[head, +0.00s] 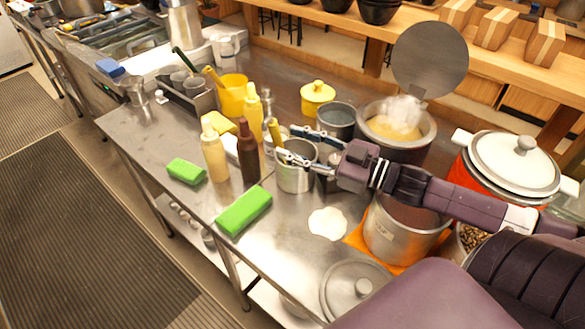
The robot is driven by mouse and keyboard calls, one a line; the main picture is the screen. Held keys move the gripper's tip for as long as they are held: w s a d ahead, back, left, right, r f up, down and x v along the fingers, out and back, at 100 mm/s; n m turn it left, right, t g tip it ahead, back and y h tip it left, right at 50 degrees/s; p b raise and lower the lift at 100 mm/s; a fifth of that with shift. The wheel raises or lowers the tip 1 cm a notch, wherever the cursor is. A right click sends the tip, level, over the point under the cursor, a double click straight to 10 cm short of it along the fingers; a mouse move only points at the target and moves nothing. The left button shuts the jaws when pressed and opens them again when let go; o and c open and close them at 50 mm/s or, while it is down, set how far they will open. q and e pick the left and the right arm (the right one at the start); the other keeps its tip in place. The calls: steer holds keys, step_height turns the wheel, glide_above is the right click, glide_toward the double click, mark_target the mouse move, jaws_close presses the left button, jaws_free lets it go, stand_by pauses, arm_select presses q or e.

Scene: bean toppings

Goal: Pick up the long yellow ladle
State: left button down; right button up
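The long yellow ladle (275,133) stands tilted in a steel container (296,181) near the middle of the head view. Only its yellow handle shows above the rim; the lower part is hidden inside the container. My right gripper (286,141) reaches in from the right above this container. Its two dark fingers are spread apart, with the tips close to the handle. I cannot tell whether the handle is between the tips or just beyond them. My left gripper is not in view.
Sauce bottles (248,153) stand just left of the container. Green sponges (244,210) lie on the steel counter (165,131). A steaming pot (413,146) is behind my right gripper, and a large steel pot (391,238) stands below my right arm.

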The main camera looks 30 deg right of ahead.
mark_target(281, 138)
steer(key=shift+w, duration=0.1)
steer(key=x, duration=0.3)
steer(key=shift+r, duration=0.1)
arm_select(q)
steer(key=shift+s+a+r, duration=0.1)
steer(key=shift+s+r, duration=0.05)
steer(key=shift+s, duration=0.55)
arm_select(e)
steer(key=shift+x, duration=0.95)
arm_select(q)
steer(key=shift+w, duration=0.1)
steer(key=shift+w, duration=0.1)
arm_select(e)
jaws_close()
